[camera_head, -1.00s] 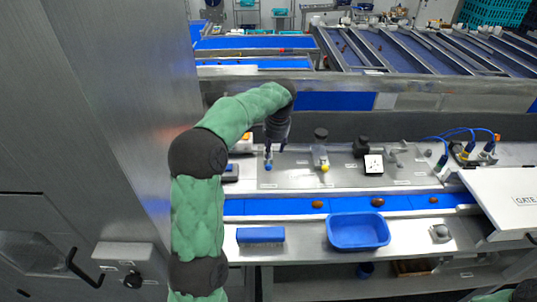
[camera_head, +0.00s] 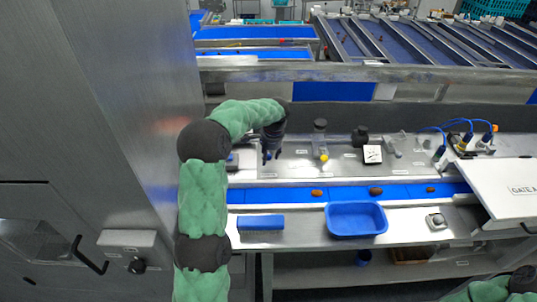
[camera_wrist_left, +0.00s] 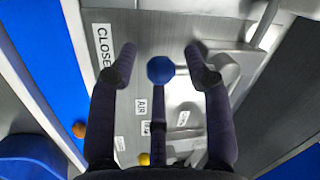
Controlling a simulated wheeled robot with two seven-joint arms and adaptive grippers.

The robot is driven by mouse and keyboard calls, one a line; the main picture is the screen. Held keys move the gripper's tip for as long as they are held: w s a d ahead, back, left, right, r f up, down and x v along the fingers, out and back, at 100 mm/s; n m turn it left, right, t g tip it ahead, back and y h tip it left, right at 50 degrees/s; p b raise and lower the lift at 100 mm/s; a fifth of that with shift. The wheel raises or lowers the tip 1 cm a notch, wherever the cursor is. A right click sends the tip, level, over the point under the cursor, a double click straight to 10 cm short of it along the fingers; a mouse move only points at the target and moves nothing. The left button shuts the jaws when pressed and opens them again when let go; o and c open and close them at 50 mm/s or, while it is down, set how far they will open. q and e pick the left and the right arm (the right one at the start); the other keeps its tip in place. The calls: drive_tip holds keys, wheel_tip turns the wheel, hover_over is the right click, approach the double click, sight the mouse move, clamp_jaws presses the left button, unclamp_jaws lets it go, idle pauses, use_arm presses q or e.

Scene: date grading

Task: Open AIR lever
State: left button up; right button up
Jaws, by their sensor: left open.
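The AIR lever shows in the left wrist view as a blue ball knob (camera_wrist_left: 160,70) on a dark stem, with an AIR label (camera_wrist_left: 141,107) beside it. A CLOSED label (camera_wrist_left: 103,46) stands to its left. My left gripper (camera_wrist_left: 160,53) is open, with one finger on each side of the blue knob and a visible gap to both. In the head view my left gripper (camera_head: 272,156) is over the left part of the metal panel (camera_head: 300,171) and hides the knob. My right gripper is not in view; only part of that arm shows at the bottom right.
A yellow-knobbed lever (camera_head: 323,157) stands to the right on the panel. A blue belt (camera_head: 350,193) with several brown dates runs in front. A tall metal cabinet (camera_head: 120,120) stands at left.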

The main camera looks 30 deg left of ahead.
use_arm(q)
clamp_jaws()
